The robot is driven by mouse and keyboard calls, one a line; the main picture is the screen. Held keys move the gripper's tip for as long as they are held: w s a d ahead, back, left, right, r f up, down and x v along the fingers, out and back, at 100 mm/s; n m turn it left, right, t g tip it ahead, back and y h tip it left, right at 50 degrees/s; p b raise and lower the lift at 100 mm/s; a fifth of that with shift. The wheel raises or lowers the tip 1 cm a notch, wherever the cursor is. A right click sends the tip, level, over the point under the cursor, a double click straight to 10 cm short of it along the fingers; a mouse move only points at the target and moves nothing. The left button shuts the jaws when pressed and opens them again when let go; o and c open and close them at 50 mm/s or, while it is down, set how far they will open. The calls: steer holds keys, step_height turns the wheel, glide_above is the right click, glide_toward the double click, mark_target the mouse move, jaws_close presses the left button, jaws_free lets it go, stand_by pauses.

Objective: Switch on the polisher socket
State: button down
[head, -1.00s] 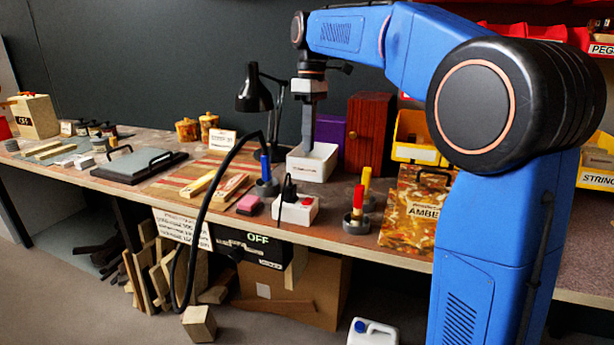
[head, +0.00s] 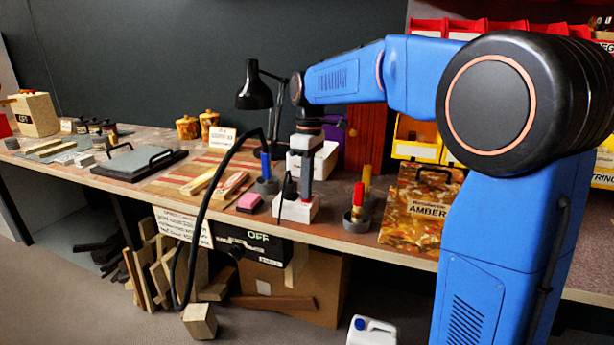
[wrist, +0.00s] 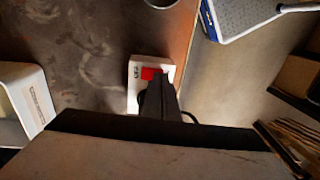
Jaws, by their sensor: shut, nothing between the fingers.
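The polisher socket is a small white box (head: 296,211) near the bench's front edge, with a black plug and cord at its left end. In the wrist view the white socket (wrist: 134,92) shows a red switch (wrist: 150,73) with small lettering beside it. My gripper (head: 305,195) is shut and empty, pointing down at the socket's right part, where the switch is. In the wrist view the dark fingers (wrist: 158,90) reach the lower edge of the red switch. I cannot tell whether they touch it.
A grey cup with a red-handled tool (head: 356,219) stands close right of the socket. A white bin (head: 323,160) is behind. A thick black cable (head: 205,205) hangs over the front edge.

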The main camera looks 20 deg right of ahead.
steer(key=shift+f, duration=0.2)
steer(key=shift+s+f, duration=0.1)
steer(key=shift+f, duration=0.1)
stand_by(0.3)
steer(key=shift+w+d+r, duration=0.15)
steer(key=shift+w+d, duration=0.25)
steer(key=shift+w, duration=0.25)
steer(key=shift+r, duration=0.1)
step_height(320, 180, up, 14)
steer(key=w+d, duration=0.1)
steer(key=shift+w, duration=0.2)
stand_by(0.5)
